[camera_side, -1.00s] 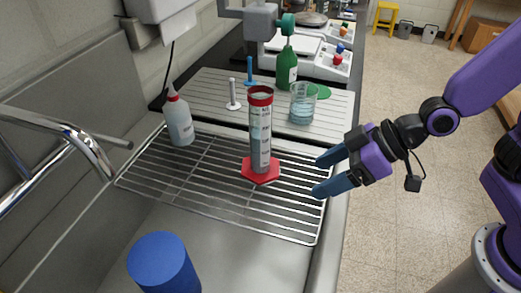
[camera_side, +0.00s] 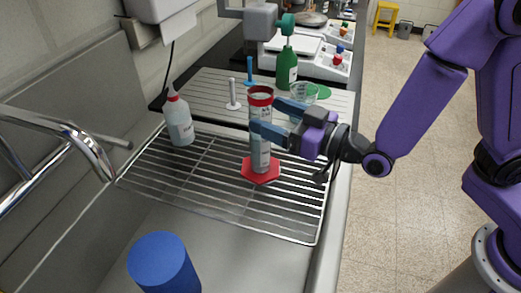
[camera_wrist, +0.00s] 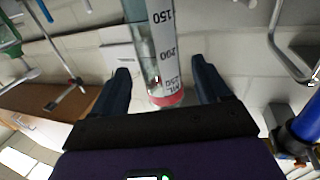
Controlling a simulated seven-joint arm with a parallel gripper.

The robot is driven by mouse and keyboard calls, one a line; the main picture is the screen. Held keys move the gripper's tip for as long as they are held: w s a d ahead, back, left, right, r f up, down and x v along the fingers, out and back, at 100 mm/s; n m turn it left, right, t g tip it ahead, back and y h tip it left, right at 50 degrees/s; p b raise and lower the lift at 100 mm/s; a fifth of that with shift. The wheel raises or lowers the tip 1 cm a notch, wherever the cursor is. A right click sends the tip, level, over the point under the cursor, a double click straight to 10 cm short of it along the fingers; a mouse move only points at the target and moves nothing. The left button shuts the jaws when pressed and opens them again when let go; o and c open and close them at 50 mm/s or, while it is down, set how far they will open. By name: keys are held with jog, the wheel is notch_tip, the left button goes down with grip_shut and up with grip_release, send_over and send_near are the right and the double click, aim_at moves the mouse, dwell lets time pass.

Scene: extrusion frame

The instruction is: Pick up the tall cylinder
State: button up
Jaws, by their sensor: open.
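The tall cylinder (camera_side: 260,158) is a clear graduated cylinder with a red rim and a red base, standing upright on the wire rack in the side view. My gripper (camera_side: 265,118) is at its upper part, with the blue fingers open and reaching to the cylinder. In the wrist view the cylinder (camera_wrist: 162,50) shows its scale marks and red band between the two fingers of my gripper (camera_wrist: 162,82). I see gaps on both sides of it there. Part of the cylinder is hidden by a finger in the side view.
The wire rack (camera_side: 205,190) spans the sink. A wash bottle (camera_side: 180,122) stands left of the cylinder. A glass beaker (camera_side: 304,94) is partly hidden behind my gripper. A green bottle (camera_side: 287,70) stands farther back. A blue cylinder (camera_side: 163,265) stands at the front.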

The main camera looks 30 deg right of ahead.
aim_at(254, 134)
jog(key=shift+f, duration=3.1)
jog(key=shift+x, duration=2.5)
jog(key=c, duration=1.2)
jog(key=shift+r+v, duration=0.55)
jog(key=shift+v, duration=2.35)
jog(key=shift+r+v, duration=0.6)
jog(key=shift+v, duration=2.35)
jog(key=shift+r+v, duration=0.55)
jog(key=shift+v, duration=2.35)
jog(key=shift+s+d, duration=0.1)
